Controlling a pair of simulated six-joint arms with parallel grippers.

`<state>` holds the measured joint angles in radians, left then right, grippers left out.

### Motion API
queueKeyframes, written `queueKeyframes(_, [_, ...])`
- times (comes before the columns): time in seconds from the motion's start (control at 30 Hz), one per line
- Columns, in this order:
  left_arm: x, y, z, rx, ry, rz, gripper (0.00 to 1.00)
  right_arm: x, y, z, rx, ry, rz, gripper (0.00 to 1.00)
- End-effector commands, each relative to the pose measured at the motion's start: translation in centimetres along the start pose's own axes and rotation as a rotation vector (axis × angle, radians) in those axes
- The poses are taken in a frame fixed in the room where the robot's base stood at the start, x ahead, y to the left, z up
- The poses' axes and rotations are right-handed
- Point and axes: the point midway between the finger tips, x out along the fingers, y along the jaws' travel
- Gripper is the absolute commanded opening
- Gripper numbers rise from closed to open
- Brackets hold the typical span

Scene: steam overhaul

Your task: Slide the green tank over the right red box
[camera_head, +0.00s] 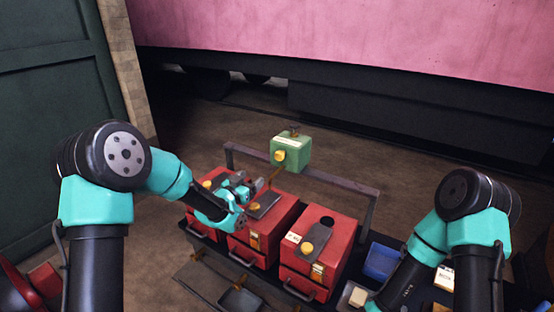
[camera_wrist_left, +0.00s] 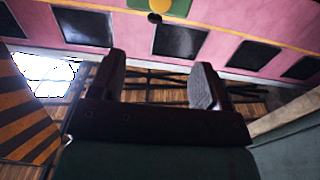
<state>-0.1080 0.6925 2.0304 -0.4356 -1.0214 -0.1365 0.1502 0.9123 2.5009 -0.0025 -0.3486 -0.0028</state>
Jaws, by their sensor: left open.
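The green tank (camera_head: 295,150), with a yellow knob on its front, is at the grey rail behind the red boxes. It is left of the right red box (camera_head: 325,265), which has a dark round opening on top and a yellow knob. A green piece with a yellow knob, probably the tank, shows cut off at the top of the left wrist view (camera_wrist_left: 172,8). My left gripper (camera_head: 240,188) is over the left and middle boxes, short of the tank. It is open and empty, its two fingers apart in the left wrist view (camera_wrist_left: 160,80). My right gripper is out of view.
The middle red box (camera_head: 278,222) and left red box (camera_head: 192,217) stand beside the right one. The grey rail frame (camera_head: 335,180) spans behind them. A blue bin (camera_head: 381,260) is to the right, by my right arm. A dark green panel (camera_head: 45,110) stands at left.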

Motion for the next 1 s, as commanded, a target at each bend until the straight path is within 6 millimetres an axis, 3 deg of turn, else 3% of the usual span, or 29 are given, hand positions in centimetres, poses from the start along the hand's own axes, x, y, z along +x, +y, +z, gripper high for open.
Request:
queueKeyframes(0.37, [1.2,0.0,0.1,-0.001,-0.002,-0.001,0.70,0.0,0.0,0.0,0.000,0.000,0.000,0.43])
queueKeyframes(1.0, [11.2,0.0,0.2,-0.002,-0.003,-0.001,0.70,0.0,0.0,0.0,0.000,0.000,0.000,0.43])
